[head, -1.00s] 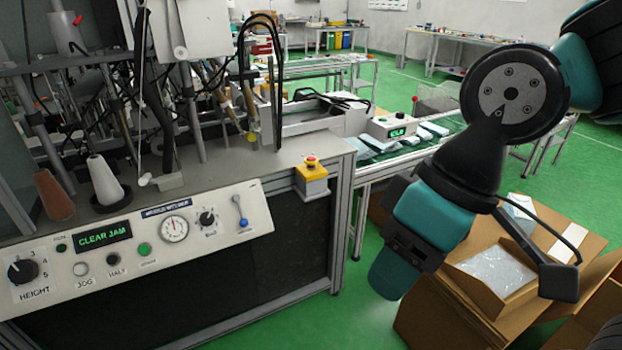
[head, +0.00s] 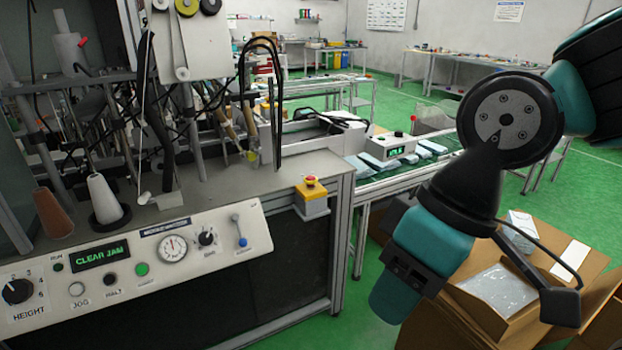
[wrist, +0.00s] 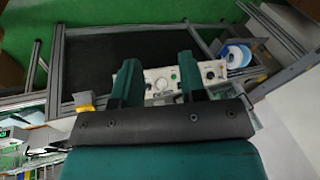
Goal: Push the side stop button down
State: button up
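The side stop button is a red button (head: 310,180) on a yellow box (head: 312,202) at the right front corner of the machine, in the head view. A yellow piece that looks like this box (wrist: 84,100) shows at the left in the wrist view, partly hidden behind my gripper's dark body. My gripper (head: 393,290) hangs to the right of and lower than the button in the picture, clear of it. In the wrist view my gripper (wrist: 160,75) has its two teal fingers apart, with nothing held between them.
The machine's sloped control panel (head: 140,270) has knobs, a gauge and a display reading "CLEAR JAM". An open cardboard box (head: 495,318) stands behind my gripper at the right. A conveyor (head: 400,175) with pale blue packs runs behind. Green floor is free between machine and box.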

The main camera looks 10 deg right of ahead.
grip_shut()
dwell(1.5)
